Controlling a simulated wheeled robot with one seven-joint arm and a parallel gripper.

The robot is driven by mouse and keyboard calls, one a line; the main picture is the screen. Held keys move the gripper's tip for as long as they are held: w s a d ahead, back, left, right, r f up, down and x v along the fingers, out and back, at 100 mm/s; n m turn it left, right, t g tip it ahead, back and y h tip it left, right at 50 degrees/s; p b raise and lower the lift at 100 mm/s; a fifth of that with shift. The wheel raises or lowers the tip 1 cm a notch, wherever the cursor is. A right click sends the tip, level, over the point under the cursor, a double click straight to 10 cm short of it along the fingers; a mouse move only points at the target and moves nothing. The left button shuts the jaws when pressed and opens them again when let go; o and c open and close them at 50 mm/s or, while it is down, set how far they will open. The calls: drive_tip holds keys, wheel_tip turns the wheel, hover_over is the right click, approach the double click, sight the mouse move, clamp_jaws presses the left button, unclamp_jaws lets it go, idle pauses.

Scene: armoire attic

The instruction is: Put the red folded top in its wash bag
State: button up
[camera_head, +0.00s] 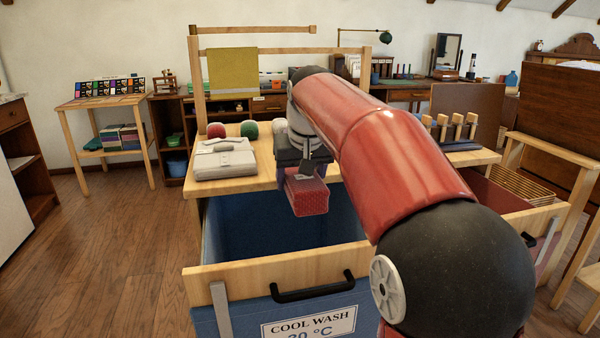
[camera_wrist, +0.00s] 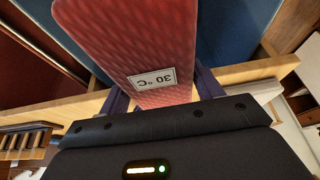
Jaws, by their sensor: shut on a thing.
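The red folded top (camera_head: 307,194) is held in my gripper (camera_head: 304,172). In the wrist view the top (camera_wrist: 125,35) shows a patterned red face with a white label reading "30 °C", and the dark fingers (camera_wrist: 160,95) close on its near end. In the head view the top hangs over the open blue wash bag (camera_head: 275,292), which sits in a pulled-out wooden frame with a black handle. The bag's front label reads "COOL WASH" and "30 °C". Its blue inside also shows in the wrist view (camera_wrist: 235,30), beyond the top. My arm hides part of the bag's right side.
A second pulled-out bag, red inside (camera_head: 497,200), stands to the right behind my arm. A yellow-green cloth (camera_head: 233,70) hangs from the rail above. Floor at left is clear.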

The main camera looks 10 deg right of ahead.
sight(304, 176)
drive_tip(key=shift+f, duration=0.4)
drive_tip(key=o, duration=1.1)
drive_tip(key=shift+o, duration=0.2)
drive_tip(key=shift+r, duration=0.1)
drive_tip(key=p+v, duration=0.1)
drive_tip(key=v, duration=0.6)
drive_tip(key=shift+s+r, duration=0.2)
drive_tip(key=shift+r, duration=0.1)
